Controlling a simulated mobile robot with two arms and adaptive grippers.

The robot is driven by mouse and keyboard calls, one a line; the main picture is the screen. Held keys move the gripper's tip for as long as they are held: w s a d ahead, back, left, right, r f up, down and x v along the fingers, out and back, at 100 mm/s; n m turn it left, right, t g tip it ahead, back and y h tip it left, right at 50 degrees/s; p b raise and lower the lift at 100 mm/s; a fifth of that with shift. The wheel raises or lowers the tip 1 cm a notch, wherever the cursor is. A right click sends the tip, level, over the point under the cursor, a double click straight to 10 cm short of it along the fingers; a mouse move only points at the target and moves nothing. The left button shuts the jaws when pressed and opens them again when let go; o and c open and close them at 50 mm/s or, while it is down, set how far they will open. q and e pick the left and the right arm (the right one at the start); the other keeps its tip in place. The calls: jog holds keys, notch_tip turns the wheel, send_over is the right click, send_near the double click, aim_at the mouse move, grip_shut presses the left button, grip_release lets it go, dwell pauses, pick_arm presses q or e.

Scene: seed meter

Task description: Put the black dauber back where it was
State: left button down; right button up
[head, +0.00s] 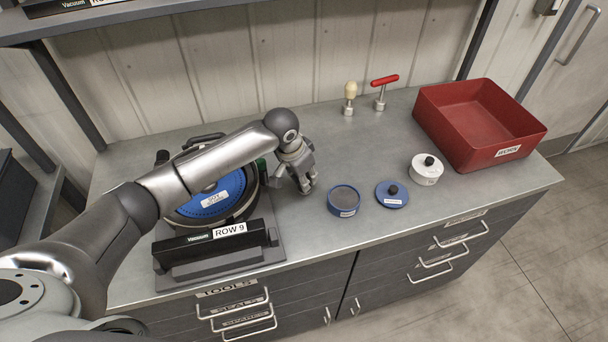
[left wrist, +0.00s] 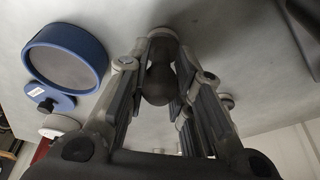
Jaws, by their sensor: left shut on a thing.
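My left gripper (head: 306,184) hangs over the bench, to the left of the open blue tin (head: 344,201). In the left wrist view its fingers (left wrist: 160,82) are shut on the black dauber (left wrist: 158,86), whose dark rounded handle shows between them. In the head view the fingers hide the dauber, and I cannot tell whether its foot touches the bench. A cream-handled dauber (head: 350,92) stands upright at the back, beside a red T-handled tool (head: 382,86). My right gripper is not in view.
The blue lid (head: 391,195) lies right of the tin, then a white lidded tin (head: 426,170) and a red WORN tray (head: 480,110). The seed meter (head: 212,200) with its blue disc and ROW 9 block (head: 215,240) sits left. Bare bench lies between gripper and back tools.

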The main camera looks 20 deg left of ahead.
pick_arm(q)
jog(key=shift+f, duration=0.15)
jog(key=c, duration=1.3)
grip_release()
jog(key=shift+b+v, duration=0.95)
jog(key=shift+v, duration=5.25)
jog(key=shift+d+f, duration=0.1)
